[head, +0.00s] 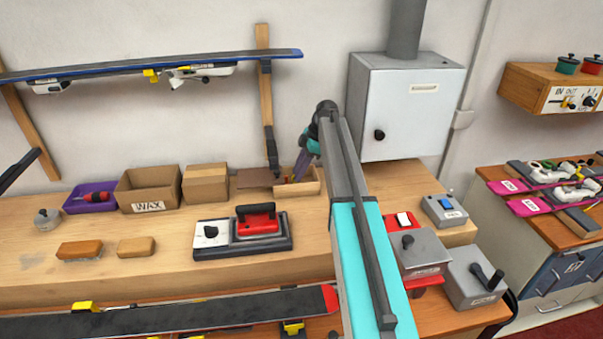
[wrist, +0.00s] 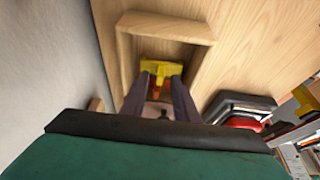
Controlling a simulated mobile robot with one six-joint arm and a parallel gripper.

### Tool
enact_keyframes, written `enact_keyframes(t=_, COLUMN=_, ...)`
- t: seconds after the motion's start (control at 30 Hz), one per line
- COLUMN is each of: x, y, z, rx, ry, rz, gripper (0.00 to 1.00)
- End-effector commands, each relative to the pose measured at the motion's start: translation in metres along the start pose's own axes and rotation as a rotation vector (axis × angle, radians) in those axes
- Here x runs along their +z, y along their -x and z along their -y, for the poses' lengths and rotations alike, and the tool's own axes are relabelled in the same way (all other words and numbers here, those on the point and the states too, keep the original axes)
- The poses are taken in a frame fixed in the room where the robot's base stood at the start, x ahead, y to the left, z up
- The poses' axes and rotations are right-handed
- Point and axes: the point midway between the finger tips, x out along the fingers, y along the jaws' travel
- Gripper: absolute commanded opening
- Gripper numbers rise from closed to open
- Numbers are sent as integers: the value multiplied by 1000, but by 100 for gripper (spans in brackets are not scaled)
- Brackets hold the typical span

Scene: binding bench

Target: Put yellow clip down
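The yellow clip (wrist: 162,70) is in a small wooden tray (wrist: 165,22), with an orange part toward my gripper. My gripper (wrist: 163,84) reaches down into the tray, its two dark fingers apart on either side of the orange part. The yellow part shows just past the fingertips. I cannot tell whether the fingers press on the clip, or whether it rests on the tray floor. In the head view, my gripper (head: 300,172) is over the tray (head: 309,187) at the back of the bench, where the clip is mostly hidden.
A cardboard box (head: 206,184) and a WAX box (head: 148,190) stand left of the tray. A grey cabinet (head: 405,105) hangs behind to the right. Switch boxes (head: 423,252) stand at the right.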

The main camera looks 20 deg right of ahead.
Motion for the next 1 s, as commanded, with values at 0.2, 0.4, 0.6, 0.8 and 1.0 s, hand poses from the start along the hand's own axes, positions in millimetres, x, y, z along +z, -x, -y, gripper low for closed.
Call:
enact_keyframes(t=0.2, x=1, y=21, z=-1, rx=2, ry=0, rz=0, gripper=27)
enact_keyframes(t=0.4, x=0, y=46, z=-1, rx=1, ry=1, rz=0, gripper=27)
enact_keyframes(t=0.6, x=0, y=63, z=-1, rx=0, ry=0, rz=0, gripper=27)
enact_keyframes(t=0.8, x=0, y=69, z=0, rx=-1, ry=0, rz=0, gripper=27)
enact_keyframes(t=1.0, x=-1, y=68, z=0, rx=-1, ry=0, rz=0, gripper=27)
